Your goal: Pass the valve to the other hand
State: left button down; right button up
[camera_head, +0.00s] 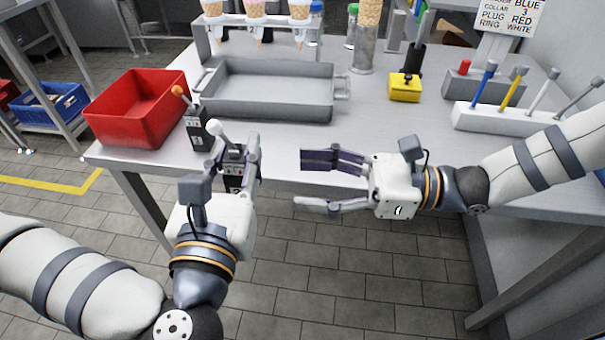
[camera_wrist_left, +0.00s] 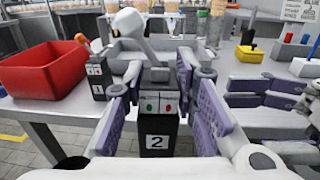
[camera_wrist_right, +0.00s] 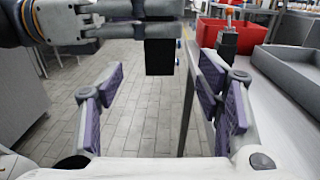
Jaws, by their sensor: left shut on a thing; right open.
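The valve is a dark box with a white-knobbed lever. My left gripper (camera_head: 238,152) is shut on it in front of the table edge. In the left wrist view the valve (camera_wrist_left: 158,138) stands upright between the purple finger pads. It shows a "2" label and a plate with red and green dots. My right gripper (camera_head: 302,181) is open and empty, to the right of the valve and pointing at it, with a gap between.
A similar box labelled 1 with an orange knob (camera_head: 194,130) stands on the table beside a red bin (camera_head: 135,115). A grey tray (camera_head: 268,112) lies behind. A yellow block (camera_head: 404,90) and a white tool rack (camera_head: 500,121) stand at right. The space between my grippers is clear.

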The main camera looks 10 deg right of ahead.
aim_at(231, 174)
jog(key=x, duration=1.2)
jog(key=c, duration=1.3)
pick_arm(q)
jog(key=c, duration=1.2)
grip_release()
pick_arm(e)
jog(key=shift+c, duration=0.2)
